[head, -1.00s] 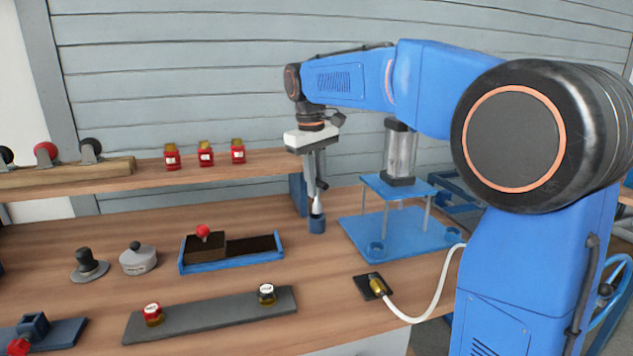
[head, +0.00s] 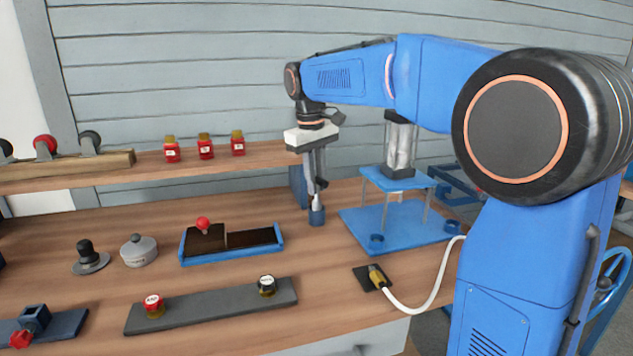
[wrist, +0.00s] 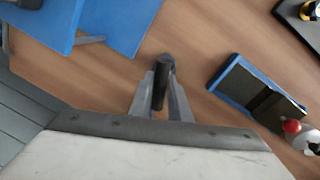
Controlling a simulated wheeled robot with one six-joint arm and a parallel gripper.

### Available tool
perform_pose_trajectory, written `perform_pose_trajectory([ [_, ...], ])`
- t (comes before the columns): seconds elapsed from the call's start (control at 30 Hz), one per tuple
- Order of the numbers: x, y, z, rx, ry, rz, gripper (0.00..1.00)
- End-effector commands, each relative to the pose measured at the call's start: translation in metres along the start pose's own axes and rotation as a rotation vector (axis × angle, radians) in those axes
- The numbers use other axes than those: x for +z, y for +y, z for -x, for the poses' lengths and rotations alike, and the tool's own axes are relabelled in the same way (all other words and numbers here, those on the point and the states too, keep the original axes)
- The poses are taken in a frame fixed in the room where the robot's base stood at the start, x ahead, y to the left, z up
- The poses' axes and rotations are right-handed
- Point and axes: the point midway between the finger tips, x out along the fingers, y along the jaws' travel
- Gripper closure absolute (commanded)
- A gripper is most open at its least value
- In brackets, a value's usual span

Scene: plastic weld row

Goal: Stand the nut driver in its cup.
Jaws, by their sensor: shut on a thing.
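My gripper (head: 319,186) points down above the bench, its fingers shut on the nut driver. In the wrist view the driver's dark handle (wrist: 161,84) shows between the two fingers. In the head view a pale lower part of the nut driver (head: 317,203) shows under the fingertips, roughly upright. The small blue cup (head: 317,216) stands on the bench directly below, and the driver's lower end meets or enters its mouth. The cup's inside is hidden, so I cannot tell how deep the driver sits. The wrist view mostly hides the cup behind the handle and fingers.
A blue stand (head: 395,222) with a cylinder on top is close to the right. A blue tray (head: 230,257) with a red knob lies to the left. A grey strip (head: 210,306) and a white cable (head: 432,297) are nearer the front. A shelf (head: 220,158) runs behind.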

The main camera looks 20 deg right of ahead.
Motion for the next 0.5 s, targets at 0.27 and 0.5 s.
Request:
perform_pose_trajectory([
  [0.27,0.0,-0.0004,-0.0032,0.0,0.0,0.0,1.0],
  [0.5,-0.0001,-0.0009,-0.0088,0.0,0.0,0.0,1.0],
])
